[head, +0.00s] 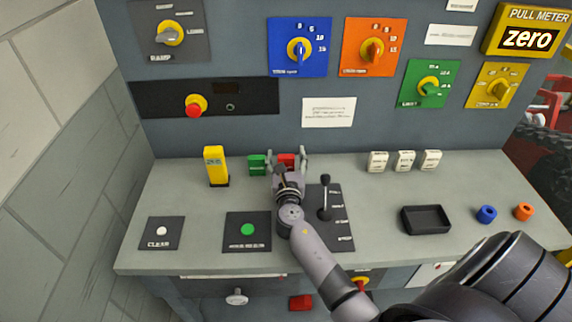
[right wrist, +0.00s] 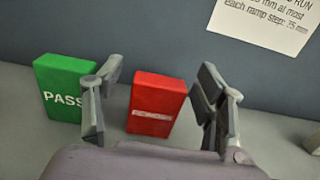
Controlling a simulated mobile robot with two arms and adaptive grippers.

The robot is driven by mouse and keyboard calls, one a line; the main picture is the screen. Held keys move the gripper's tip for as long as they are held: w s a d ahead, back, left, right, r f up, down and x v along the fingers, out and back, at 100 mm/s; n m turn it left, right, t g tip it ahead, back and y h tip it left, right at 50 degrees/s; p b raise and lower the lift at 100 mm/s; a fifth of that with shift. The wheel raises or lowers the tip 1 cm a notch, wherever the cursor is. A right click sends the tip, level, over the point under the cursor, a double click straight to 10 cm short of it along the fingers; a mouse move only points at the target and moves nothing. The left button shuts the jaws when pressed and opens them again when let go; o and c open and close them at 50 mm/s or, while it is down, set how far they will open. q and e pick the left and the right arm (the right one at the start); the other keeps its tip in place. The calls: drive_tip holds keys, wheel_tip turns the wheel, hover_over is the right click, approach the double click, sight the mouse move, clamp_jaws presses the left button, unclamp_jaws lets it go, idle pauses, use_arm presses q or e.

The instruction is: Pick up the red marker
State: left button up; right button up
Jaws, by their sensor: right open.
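The red marker (head: 286,160) is an upright red block with a pale label, standing at the back of the bench near the panel. It also shows in the right wrist view (right wrist: 155,100). My right gripper (head: 287,165) is open, with one finger on each side of the red marker as seen in the right wrist view (right wrist: 160,98). My left gripper is not in view.
A green PASS marker (right wrist: 66,88) stands close left of the red one, beside a finger. A yellow block (head: 216,165) stands further left. A lever (head: 325,195) rises right of my wrist. White blocks (head: 404,161) and a black tray (head: 427,219) are at the right.

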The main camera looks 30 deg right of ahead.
sight(286, 156)
drive_tip(key=shift+c, duration=0.4)
drive_tip(key=shift+c, duration=0.6)
drive_tip(key=c, duration=1.1)
wheel_tip(286, 156, up, 9)
drive_tip(key=p, duration=0.4)
drive_tip(key=shift+r+p, duration=1.25)
drive_tip(key=shift+r, duration=4.25)
